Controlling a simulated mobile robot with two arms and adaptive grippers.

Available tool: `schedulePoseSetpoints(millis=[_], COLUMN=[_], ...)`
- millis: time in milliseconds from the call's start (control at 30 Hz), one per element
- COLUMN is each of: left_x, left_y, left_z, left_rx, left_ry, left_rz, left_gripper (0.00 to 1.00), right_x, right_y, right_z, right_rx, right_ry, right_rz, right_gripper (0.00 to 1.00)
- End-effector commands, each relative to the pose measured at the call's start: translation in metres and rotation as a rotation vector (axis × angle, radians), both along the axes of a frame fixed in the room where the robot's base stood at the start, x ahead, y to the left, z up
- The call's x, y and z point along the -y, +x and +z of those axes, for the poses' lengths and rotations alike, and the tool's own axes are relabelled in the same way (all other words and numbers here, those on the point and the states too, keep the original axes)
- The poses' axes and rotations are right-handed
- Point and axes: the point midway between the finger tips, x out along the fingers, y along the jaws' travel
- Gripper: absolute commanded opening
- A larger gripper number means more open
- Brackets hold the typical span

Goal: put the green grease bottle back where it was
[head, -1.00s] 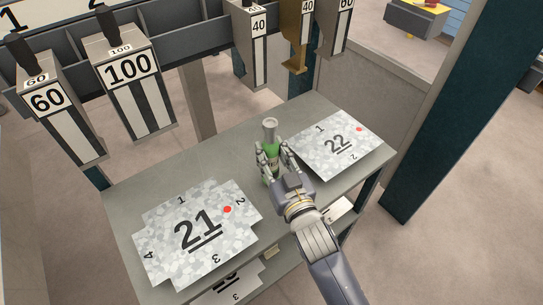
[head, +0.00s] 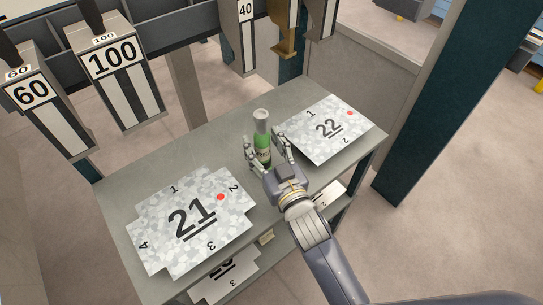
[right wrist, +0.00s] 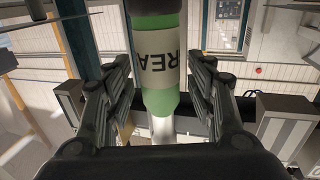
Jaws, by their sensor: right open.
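The green grease bottle (head: 261,143), with a grey cap and a pale label, stands upright on the grey table (head: 219,138) between the sheets marked 21 and 22. My right gripper (head: 264,152) is open, its fingers on either side of the bottle. In the right wrist view the bottle (right wrist: 159,60) shows between the spread fingers (right wrist: 161,85), with gaps visible on both sides. Part of its label reads "REA". My left gripper is not in view.
Sheet 21 (head: 190,220) lies left of the bottle and sheet 22 (head: 330,128) lies right of it. A dark post (head: 440,100) stands at the right.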

Motion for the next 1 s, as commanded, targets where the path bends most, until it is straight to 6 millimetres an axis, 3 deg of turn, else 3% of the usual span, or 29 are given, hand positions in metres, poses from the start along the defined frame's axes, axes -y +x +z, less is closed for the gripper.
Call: schedulePoseSetpoints(millis=[400,600,1000], left_x=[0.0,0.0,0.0], left_y=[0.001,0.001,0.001], left_z=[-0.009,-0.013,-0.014], left_rx=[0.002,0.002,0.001], left_ry=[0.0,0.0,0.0], left_rz=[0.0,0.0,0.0], left_gripper=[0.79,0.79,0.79], right_x=[0.027,0.037,0.042], right_y=[-0.07,-0.096,-0.108], right_z=[-0.003,-0.002,0.0], right_rx=[-0.004,-0.002,-0.001], right_ry=[-0.001,0.0,0.0], right_rz=[0.0,0.0,-0.001], right_gripper=[0.51,0.51,0.51])
